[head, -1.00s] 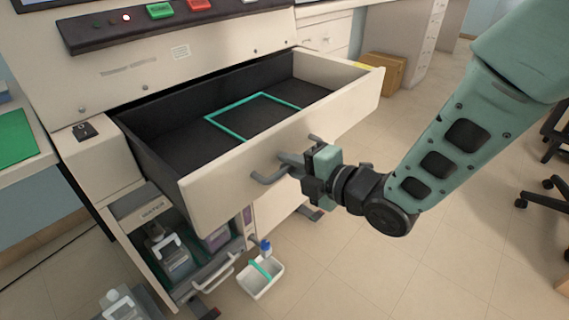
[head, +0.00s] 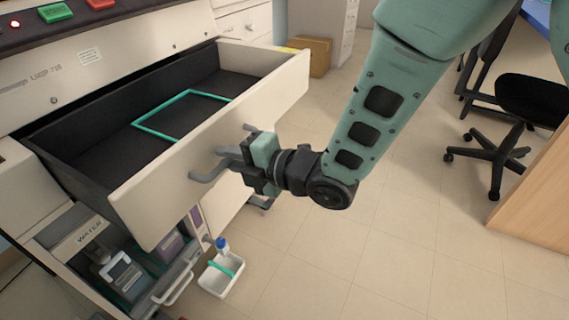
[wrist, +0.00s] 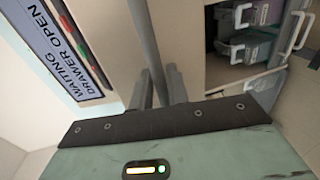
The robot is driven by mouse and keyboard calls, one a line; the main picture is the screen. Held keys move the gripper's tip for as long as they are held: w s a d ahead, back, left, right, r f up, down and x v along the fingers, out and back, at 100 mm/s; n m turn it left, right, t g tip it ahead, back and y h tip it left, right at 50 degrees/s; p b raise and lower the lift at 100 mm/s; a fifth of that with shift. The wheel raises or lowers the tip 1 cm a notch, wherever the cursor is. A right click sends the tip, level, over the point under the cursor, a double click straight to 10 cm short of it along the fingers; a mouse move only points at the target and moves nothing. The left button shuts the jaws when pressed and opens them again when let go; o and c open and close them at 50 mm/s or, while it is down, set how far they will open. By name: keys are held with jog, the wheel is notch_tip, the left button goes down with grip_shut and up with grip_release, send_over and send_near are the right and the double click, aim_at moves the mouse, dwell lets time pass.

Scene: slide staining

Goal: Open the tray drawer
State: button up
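The tray drawer (head: 222,119) is a cream-fronted drawer with a dark interior, standing well out from the machine in the head view. A teal square outline (head: 183,115) lies on its floor. Its grey bar handle (head: 205,177) is on the front panel. My gripper (head: 232,158) is at the handle, with its dark fingers on either side of the bar, and looks shut on it. In the wrist view the handle bar (wrist: 143,40) runs down between the two fingers (wrist: 160,88). The exact contact is partly hidden.
The wrist view shows a screen (wrist: 62,45) reading "WAITING DRAWER OPEN". Below the drawer are a bottle bay marked WATER (head: 90,232) and a small white tray (head: 222,275). A cardboard box (head: 306,56) and a black chair (head: 500,135) stand farther off.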

jog(key=p+v, duration=0.6)
jog(key=v, duration=0.9)
jog(key=shift+w+r+p, duration=0.15)
jog(key=shift+r+p, duration=0.15)
jog(key=shift+p, duration=0.1)
jog(key=shift+d+p, duration=0.2)
jog(key=shift+p, duration=1.05)
jog(key=s+d+p, duration=0.1)
jog(key=p, duration=0.4)
jog(key=shift+d+p, duration=0.3)
jog(key=shift+f, duration=0.1)
